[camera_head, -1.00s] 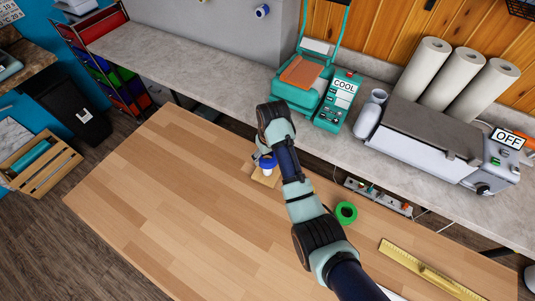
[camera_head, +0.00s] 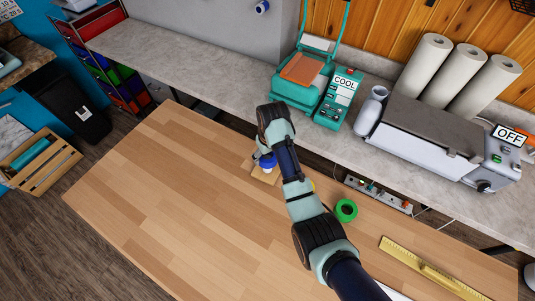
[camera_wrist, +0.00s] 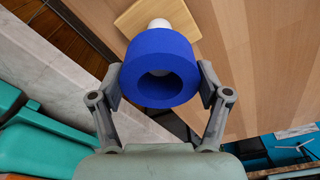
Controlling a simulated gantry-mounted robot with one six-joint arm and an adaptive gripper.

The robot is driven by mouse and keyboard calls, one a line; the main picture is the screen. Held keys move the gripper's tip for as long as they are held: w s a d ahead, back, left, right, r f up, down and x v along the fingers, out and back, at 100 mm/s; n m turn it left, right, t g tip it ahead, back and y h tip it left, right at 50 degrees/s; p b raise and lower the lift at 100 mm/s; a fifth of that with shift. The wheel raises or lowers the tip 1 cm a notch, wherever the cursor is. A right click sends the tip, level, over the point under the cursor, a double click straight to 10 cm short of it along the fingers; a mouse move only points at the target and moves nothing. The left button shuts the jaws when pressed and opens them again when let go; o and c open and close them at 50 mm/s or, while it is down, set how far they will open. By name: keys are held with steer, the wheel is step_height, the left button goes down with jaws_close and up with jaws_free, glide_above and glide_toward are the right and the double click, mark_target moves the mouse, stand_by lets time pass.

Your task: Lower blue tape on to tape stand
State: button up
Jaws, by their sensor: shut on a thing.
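A blue tape roll (camera_wrist: 160,68) is held between the two fingers of my gripper (camera_wrist: 160,88), which is shut on it. In the wrist view its open hole faces the camera. The tape stand has a pale square wooden base (camera_wrist: 138,20) and a white post (camera_wrist: 158,23). The post's rounded end shows just past the roll's far rim, and the roll hides the rest. I cannot tell whether roll and post touch. In the head view, the blue tape (camera_head: 267,161) is partly hidden by my arm, close over the stand's base (camera_head: 258,174) on the wooden table.
A green tape roll (camera_head: 346,210) lies on the table (camera_head: 180,200) right of my arm, with a yellow ruler (camera_head: 430,268) farther right. A teal press (camera_head: 302,85) stands on the grey counter behind. The table's left side is clear.

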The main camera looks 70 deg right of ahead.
mark_target(268, 158)
steer(key=shift+f, duration=0.85)
steer(key=shift+f+b, duration=0.1)
steer(key=shift+b, duration=0.2)
steer(key=shift+f, duration=0.45)
steer(key=shift+f, duration=0.15)
steer(key=shift+f+b, duration=1.05)
steer(key=shift+f, duration=0.75)
steer(key=o, duration=1.8)
